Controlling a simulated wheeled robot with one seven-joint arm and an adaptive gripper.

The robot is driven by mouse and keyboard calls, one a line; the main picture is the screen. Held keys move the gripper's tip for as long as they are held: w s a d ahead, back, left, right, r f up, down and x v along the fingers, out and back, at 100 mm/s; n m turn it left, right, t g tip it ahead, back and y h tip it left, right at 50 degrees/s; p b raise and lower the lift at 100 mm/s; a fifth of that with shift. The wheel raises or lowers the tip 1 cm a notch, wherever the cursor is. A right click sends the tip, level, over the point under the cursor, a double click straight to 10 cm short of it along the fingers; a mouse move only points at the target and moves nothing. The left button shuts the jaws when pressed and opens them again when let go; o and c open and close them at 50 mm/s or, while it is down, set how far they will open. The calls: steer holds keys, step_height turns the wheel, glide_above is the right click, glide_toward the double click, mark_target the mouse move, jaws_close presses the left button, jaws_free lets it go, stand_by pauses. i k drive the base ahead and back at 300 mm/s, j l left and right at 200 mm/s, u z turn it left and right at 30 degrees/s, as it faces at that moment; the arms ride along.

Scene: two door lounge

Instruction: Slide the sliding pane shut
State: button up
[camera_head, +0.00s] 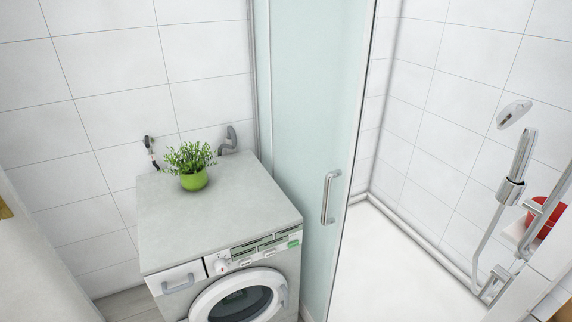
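The sliding pane (312,95) is a pale green, frosted glass panel in a thin metal frame, standing upright in the middle of the view. Its vertical chrome bar handle (329,198) is near the pane's right edge. To the right of that edge there is a wide open gap, with the white shower floor (385,270) and tiled walls showing through it. The pane's bottom edge is mostly hidden behind the washing machine and the frame's lower border. My gripper is not in view.
A front-loading washing machine (205,225) stands just left of the pane, with a plant in a green pot (193,180) on top. A shower head (514,113), its rail and a red object (541,216) are at the right. A pale surface (35,265) fills the lower left.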

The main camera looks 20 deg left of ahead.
mark_target(320, 51)
steer(key=u, duration=1.05)
